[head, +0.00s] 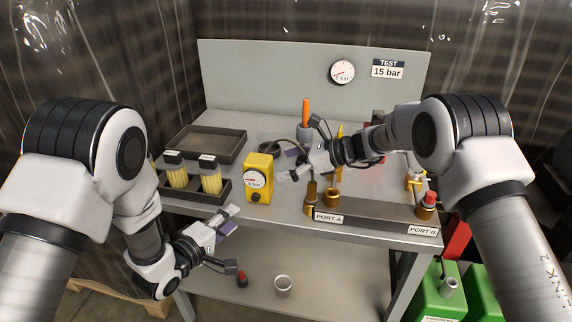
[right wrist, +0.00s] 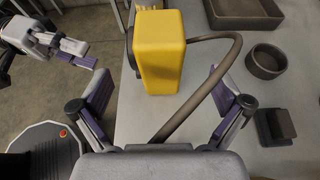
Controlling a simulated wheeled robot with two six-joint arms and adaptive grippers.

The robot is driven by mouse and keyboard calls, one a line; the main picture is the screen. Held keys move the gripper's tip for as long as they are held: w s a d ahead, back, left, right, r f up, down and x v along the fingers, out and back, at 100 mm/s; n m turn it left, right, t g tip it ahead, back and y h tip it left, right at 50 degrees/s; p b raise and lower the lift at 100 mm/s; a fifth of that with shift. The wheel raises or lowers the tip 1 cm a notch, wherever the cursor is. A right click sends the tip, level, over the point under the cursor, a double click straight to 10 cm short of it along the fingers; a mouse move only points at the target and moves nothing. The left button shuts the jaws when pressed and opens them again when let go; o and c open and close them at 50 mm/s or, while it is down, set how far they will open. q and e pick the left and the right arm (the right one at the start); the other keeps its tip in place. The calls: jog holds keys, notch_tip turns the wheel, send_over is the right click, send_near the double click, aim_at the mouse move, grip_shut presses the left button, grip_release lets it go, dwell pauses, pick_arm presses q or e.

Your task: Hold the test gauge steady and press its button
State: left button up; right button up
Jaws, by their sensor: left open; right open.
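The yellow test gauge (head: 258,170) stands upright on the bench, its dial facing front and reading about 0 bar. Its yellow body (right wrist: 158,50) also shows in the right wrist view, with a dark hose leaving it. My left gripper (head: 230,220) is open and empty at the bench's front edge, left of and below the gauge. It also shows in the right wrist view (right wrist: 90,53).
A rack of yellow-bodied parts (head: 192,188) and an empty dark tray (head: 208,144) stand left of the gauge. A block with brass fittings, marked PORT A and PORT B (head: 375,221), lies at the right front. A round dark dish (right wrist: 265,62) sits behind.

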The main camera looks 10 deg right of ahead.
aim_at(258, 170)
jog(key=x, duration=0.7)
jog(key=shift+s+a, duration=0.1)
jog(key=shift+a, duration=0.3)
pick_arm(q)
jog(key=shift+s+a+r, duration=0.15)
pick_arm(e)
jog(key=c, duration=1.5)
pick_arm(q)
grip_shut()
pick_arm(e)
jog(key=shift+c, duration=0.2)
jog(key=shift+f, duration=0.1)
